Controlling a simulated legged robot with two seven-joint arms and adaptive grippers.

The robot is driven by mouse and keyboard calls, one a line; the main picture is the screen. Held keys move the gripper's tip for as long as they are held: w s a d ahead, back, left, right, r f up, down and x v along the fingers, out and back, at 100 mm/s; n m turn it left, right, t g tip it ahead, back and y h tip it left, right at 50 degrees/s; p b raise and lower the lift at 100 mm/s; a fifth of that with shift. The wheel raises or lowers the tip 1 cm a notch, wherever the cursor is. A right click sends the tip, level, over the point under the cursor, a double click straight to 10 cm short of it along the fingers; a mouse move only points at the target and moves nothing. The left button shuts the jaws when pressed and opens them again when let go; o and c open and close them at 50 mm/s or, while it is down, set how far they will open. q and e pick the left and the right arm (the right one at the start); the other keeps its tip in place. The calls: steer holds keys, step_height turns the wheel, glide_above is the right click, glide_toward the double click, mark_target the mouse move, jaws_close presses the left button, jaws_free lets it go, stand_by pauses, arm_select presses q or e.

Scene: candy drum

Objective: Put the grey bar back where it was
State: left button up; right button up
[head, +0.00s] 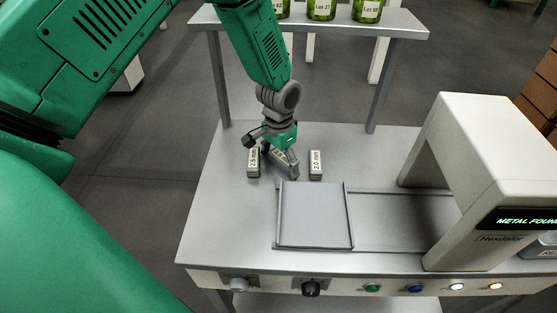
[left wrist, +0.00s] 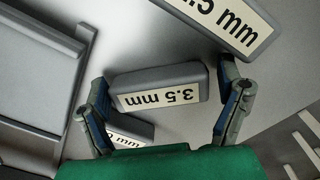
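Three grey bars with white labels are on the metal table. One (head: 254,164) stands at left, its label hard to read. The 2.0 mm bar (head: 316,165) stands at right. The 3.5 mm bar (head: 290,168) lies at a slant between them, partly hidden under my left gripper (head: 281,153). In the left wrist view the 3.5 mm bar (left wrist: 160,80) is between the spread fingers of my left gripper (left wrist: 164,76), one finger near each end. Small gaps seem to show at both ends. Another bar (left wrist: 225,20) is at the top, another (left wrist: 130,130) below. My right gripper is not in view.
A shallow grey tray (head: 281,215) lies just in front of the bars. A metal detector arch (head: 455,150) stands at right over a flat belt (head: 400,220).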

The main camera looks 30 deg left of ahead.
mark_target(280, 159)
arm_select(q)
steer(key=shift+d+r, duration=0.25)
steer(key=shift+d, duration=0.65)
steer(key=shift+d+r, duration=0.1)
steer(key=shift+d, duration=0.05)
steer(key=shift+r, duration=0.3)
steer(key=r, duration=0.2)
steer(key=a+r, duration=0.1)
steer(key=r, duration=0.2)
steer(key=a+r, duration=0.1)
steer(key=r, duration=0.1)
steer(key=shift+r, duration=0.35)
steer(key=shift+d+r, duration=0.15)
steer(key=shift+r, duration=1.55)
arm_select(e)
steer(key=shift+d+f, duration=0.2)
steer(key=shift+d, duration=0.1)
